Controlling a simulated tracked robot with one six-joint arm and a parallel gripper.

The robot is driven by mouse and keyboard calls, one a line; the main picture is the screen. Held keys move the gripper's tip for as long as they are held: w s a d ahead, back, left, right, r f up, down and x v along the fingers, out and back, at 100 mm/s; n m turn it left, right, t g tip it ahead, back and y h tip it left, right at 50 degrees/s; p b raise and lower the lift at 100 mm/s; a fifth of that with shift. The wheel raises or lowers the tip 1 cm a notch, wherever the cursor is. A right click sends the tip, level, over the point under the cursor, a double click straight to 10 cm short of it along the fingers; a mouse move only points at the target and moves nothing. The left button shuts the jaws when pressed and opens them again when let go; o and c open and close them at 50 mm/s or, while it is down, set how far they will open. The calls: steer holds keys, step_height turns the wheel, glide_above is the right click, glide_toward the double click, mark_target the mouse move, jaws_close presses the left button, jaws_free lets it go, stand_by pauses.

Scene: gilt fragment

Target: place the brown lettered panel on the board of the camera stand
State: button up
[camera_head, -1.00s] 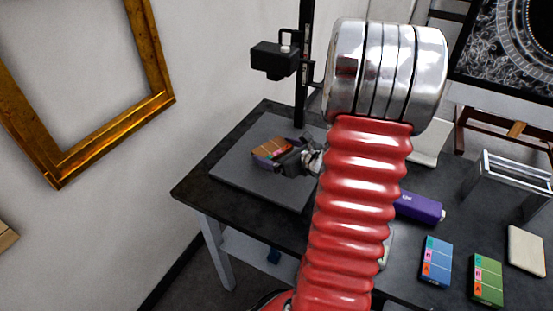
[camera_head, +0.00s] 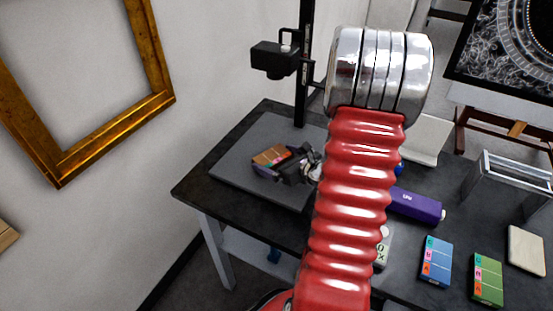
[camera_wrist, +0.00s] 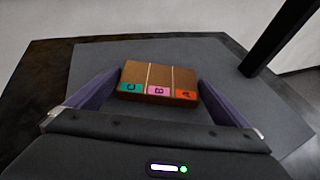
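The brown panel (camera_head: 270,157) lies on the grey board (camera_head: 240,154) of the camera stand. In the wrist view the panel (camera_wrist: 158,78) shows green, pink and orange labels lettered C, B and A along its near edge. It sits a little turned, over the bare grey board (camera_wrist: 92,60). My gripper (camera_head: 278,165) is just above the board. Its purple fingers (camera_wrist: 159,82) stand one on each side of the panel, spread, with small gaps seeming to show beside it. Whether the panel rests fully flat is hard to tell.
The stand's black post (camera_head: 303,75) with a camera (camera_head: 274,59) rises behind the board. A purple box (camera_head: 416,206), a blue panel (camera_head: 436,262), a green panel (camera_head: 487,279) and a cream block (camera_head: 526,250) lie to the right. A gilt frame (camera_head: 110,135) hangs on the left wall.

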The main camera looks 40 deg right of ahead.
steer(key=shift+r, duration=0.1)
steer(key=v, duration=1.2)
steer(key=shift+d, duration=0.1)
stand_by(0.6)
steer(key=w+a+r+n+g+y, duration=0.1)
steer(key=a+r+n+g+y, duration=0.15)
steer(key=a+n, duration=0.85)
steer(key=w+a+r+n+g+y, duration=0.15)
steer(key=a+n+g+y, duration=0.25)
steer(key=a+n, duration=0.7)
steer(key=s+a+r+n+g+h, duration=0.1)
steer(key=s+a+r+n+h, duration=0.4)
steer(key=n, duration=0.9)
steer(key=shift+s+a+r+n+h, duration=0.35)
steer(key=shift+s+a+r, duration=0.7)
steer(key=shift+a+r, duration=1.25)
